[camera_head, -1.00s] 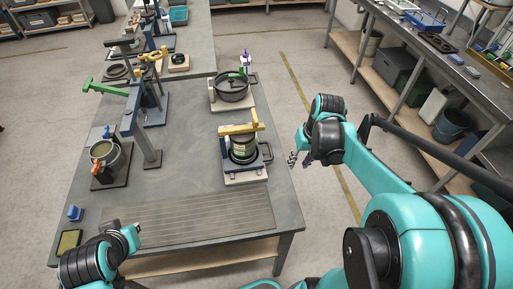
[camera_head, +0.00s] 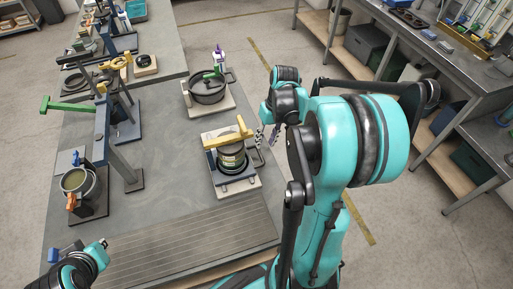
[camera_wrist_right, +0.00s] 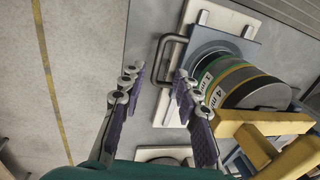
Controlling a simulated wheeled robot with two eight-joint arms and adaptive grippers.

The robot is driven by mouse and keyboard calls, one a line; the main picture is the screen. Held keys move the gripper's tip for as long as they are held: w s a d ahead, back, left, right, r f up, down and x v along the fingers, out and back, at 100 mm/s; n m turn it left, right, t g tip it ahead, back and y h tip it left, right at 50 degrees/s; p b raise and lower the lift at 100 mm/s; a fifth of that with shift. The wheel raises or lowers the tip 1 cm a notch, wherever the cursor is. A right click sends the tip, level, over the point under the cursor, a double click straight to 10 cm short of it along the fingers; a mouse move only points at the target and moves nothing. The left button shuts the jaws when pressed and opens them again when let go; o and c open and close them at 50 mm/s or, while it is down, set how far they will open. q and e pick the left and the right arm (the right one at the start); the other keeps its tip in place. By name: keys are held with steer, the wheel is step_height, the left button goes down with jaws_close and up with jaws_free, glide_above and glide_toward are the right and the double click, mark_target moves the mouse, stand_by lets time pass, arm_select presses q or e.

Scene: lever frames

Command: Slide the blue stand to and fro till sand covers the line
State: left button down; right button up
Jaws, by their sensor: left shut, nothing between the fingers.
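The blue stand (camera_head: 209,161) sits on a pale base on the table and carries a round sieve stack (camera_head: 232,157) with a yellow clamp bar (camera_head: 228,135) across its top. In the right wrist view the blue stand (camera_wrist_right: 243,46) has a dark loop handle (camera_wrist_right: 168,41) on its side. My right gripper (camera_head: 267,135) is beside the handle. In the right wrist view my right gripper (camera_wrist_right: 157,82) is open, its fingers either side of the handle's near end, not closed on it. My left gripper (camera_head: 103,243) is shut and empty at the lower left. I cannot make out sand or a line.
A dark pot (camera_head: 207,88) stands behind the blue stand. A grey bucket (camera_head: 77,182) and a post with a green lever (camera_head: 68,106) stand at the left. A ribbed mat (camera_head: 190,240) lies clear at the table's front.

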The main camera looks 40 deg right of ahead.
mark_target(262, 157)
steer(key=f, duration=0.2)
steer(key=f+b, duration=0.1)
steer(key=f, duration=0.1)
steer(key=a+f+b, duration=0.1)
steer(key=f, duration=0.1)
steer(key=shift+f, duration=0.15)
steer(key=shift+a+f, duration=0.1)
steer(key=shift+f, duration=0.2)
jaws_close()
